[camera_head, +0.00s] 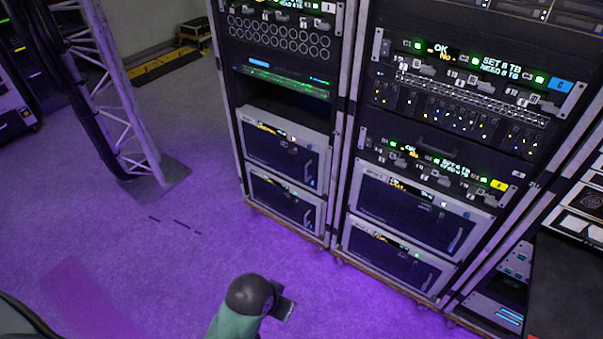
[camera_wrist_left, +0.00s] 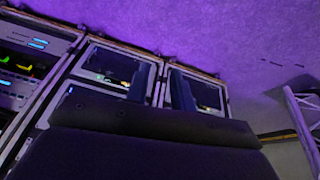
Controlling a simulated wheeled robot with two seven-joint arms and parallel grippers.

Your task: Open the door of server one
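Four units with silver-framed dark front doors and vertical handles sit low in two racks. In the left rack are an upper door (camera_head: 275,150) and a lower door (camera_head: 280,203). In the right rack are an upper door (camera_head: 405,210) and a lower door (camera_head: 390,262). All look shut. I cannot read which is server one. My left gripper (camera_head: 284,305) is in front of and apart from the racks, empty. In the left wrist view its two dark fingers (camera_wrist_left: 161,88) stand apart, with rack doors beyond, seen upside down. My right gripper is not in view.
A metal truss (camera_head: 125,100) with black cables stands on a base plate (camera_head: 160,185) at left. More rack equipment (camera_head: 500,290) stands at right. The purple-lit floor (camera_head: 150,260) before the left rack is clear.

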